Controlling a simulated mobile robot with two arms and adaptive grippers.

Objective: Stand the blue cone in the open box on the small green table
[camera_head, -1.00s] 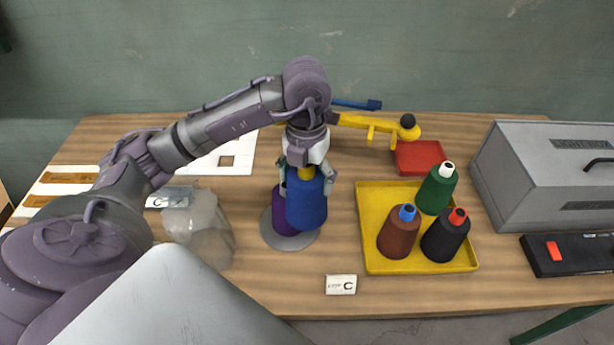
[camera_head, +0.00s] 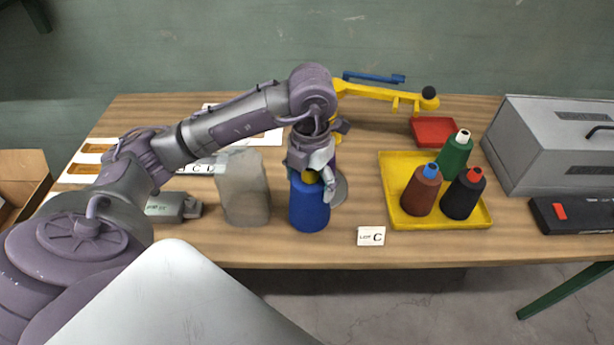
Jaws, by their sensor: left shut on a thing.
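The blue cone (camera_head: 310,207) with a yellow tip is upright in the camera_head view, near the front of the wooden bench. My left gripper (camera_head: 316,178) comes down from above and is shut on its top. I cannot tell whether the cone's base touches the bench. A purple cone stands behind it, mostly hidden by the gripper, on a grey disc (camera_head: 341,188). An open cardboard box (camera_head: 22,188) shows in part at the left edge; its support is out of view. No small green table can be made out. My right gripper is not in view.
A cloudy pale block (camera_head: 244,190) stands close left of the blue cone. A yellow tray (camera_head: 400,215) at right holds brown, black and green cones. A LOT C card (camera_head: 371,236) lies at the front edge. A grey metal case (camera_head: 545,150) stands far right.

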